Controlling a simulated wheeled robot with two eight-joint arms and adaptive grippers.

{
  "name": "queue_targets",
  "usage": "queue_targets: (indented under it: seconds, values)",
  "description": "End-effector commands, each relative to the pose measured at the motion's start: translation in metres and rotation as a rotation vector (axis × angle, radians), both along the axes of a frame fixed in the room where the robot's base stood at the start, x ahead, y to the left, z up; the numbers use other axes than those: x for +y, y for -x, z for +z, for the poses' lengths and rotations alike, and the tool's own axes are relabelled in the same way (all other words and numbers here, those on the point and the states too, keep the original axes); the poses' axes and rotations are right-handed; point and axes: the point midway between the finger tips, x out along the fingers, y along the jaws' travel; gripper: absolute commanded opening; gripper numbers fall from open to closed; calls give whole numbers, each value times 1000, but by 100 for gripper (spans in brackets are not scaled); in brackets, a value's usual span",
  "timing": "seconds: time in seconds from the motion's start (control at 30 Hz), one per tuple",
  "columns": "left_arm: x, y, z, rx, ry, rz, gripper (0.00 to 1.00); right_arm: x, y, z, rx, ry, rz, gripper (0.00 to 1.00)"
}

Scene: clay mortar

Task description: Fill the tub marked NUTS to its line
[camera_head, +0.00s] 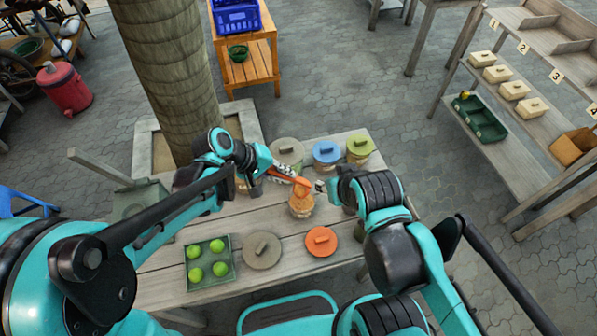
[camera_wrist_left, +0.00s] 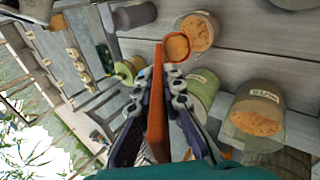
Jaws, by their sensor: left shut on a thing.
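My left gripper (camera_head: 292,176) is shut on the orange scoop (camera_head: 303,187). In the left wrist view the scoop's handle (camera_wrist_left: 157,100) stands between the fingers, and its bowl (camera_wrist_left: 178,46) seems to hold tan material. An open clear tub (camera_head: 302,207) with tan contents stands just below the scoop in the head view. The left wrist view shows two open, labelled tubs with tan contents, one near the bowl (camera_wrist_left: 203,32) and a larger-looking one (camera_wrist_left: 256,118). I cannot read their labels. My right gripper (camera_head: 319,187) is beside the clear tub; its fingers are too small to judge.
A grey lid (camera_head: 262,250) and an orange lid (camera_head: 320,241) lie on the table's near side. Grey, blue (camera_head: 326,152) and green (camera_head: 359,147) lids show along the back. A green tray (camera_head: 209,282) of green balls sits at the front left. A tree trunk rises behind.

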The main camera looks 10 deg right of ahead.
Motion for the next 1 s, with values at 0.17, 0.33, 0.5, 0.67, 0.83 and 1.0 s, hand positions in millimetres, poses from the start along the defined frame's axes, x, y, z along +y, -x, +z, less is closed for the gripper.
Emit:
queue_targets:
  seconds: [0.17, 0.33, 0.5, 0.67, 0.83, 1.0]
  values:
    - [19, 3, -16, -23, 157, 4, 0, 0, 0, -34, 0, 0, 0, 40]
    - [29, 4, -24, -39, 264, 2, 0, 0, 0, -58, 0, 0, 0, 40]
    - [37, 5, -29, -52, 345, 1, 0, 0, 0, -76, 0, 0, 0, 40]
    - [41, 6, -29, -60, 388, 0, 0, 0, 0, -84, 0, 0, 0, 40]
    - [42, 7, -28, -62, 404, -3, 0, 0, 0, -85, 0, 0, 0, 40]
    - [41, 7, -28, -62, 404, -3, 0, 0, 0, -85, 0, 0, 0, 40]
